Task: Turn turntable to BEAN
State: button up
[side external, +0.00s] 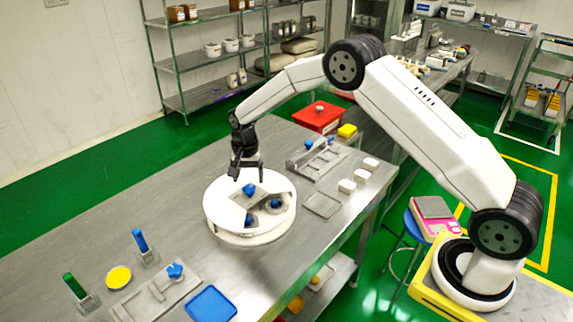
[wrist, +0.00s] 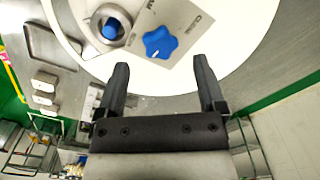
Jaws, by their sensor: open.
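The turntable (side external: 224,207) is a round white disc on the steel table, and it also shows in the wrist view (wrist: 235,50). A blue star-shaped knob (wrist: 160,42) sits on a grey panel on its top, with lettering partly readable beside it. The same knob shows in the side view (side external: 249,189). Round metal parts with blue tops (wrist: 110,29) sit in the turntable's opening. My gripper (side external: 246,176) is open and empty, above the far part of the disc. In the wrist view my two fingers (wrist: 160,80) point toward the knob, apart from it.
A steel rack with a blue part (side external: 309,145), white blocks (side external: 347,187) and a red bin (side external: 318,116) stand behind and right. Blue and green upright tools (side external: 139,240), a yellow disc (side external: 118,277) and a blue tray (side external: 211,304) are at the front. The table's left-back area is clear.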

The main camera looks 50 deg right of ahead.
aim_at(249, 188)
jog(key=shift+f, duration=1.75)
grip_shut()
